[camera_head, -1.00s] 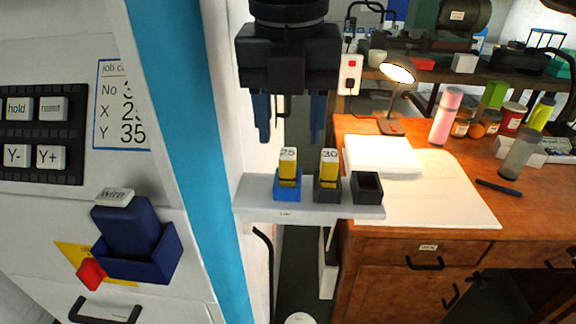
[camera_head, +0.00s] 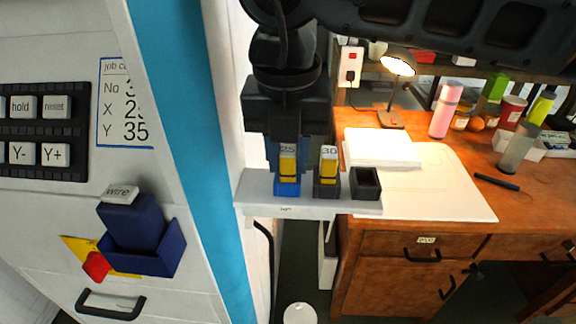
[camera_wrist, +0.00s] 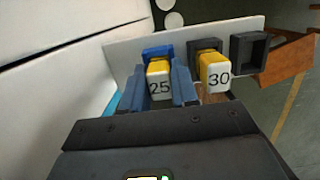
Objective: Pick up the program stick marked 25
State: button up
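The program stick marked 25 (camera_head: 288,166) is yellow with a white numbered top. It stands upright in a blue socket (camera_head: 287,188) at the left of a pale shelf (camera_head: 255,192). The stick's lower end is hidden in the socket. A second yellow stick marked 30 (camera_head: 328,164) stands in a dark socket to the right; it also shows in the wrist view (camera_wrist: 214,72).
An empty dark socket (camera_head: 366,183) is at the shelf's right end. A machine panel with keys (camera_head: 38,130) and a blue holder (camera_head: 140,245) is at the left. A wooden desk (camera_head: 455,208) with a lit lamp (camera_head: 398,64) stands at the right.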

grip_shut()
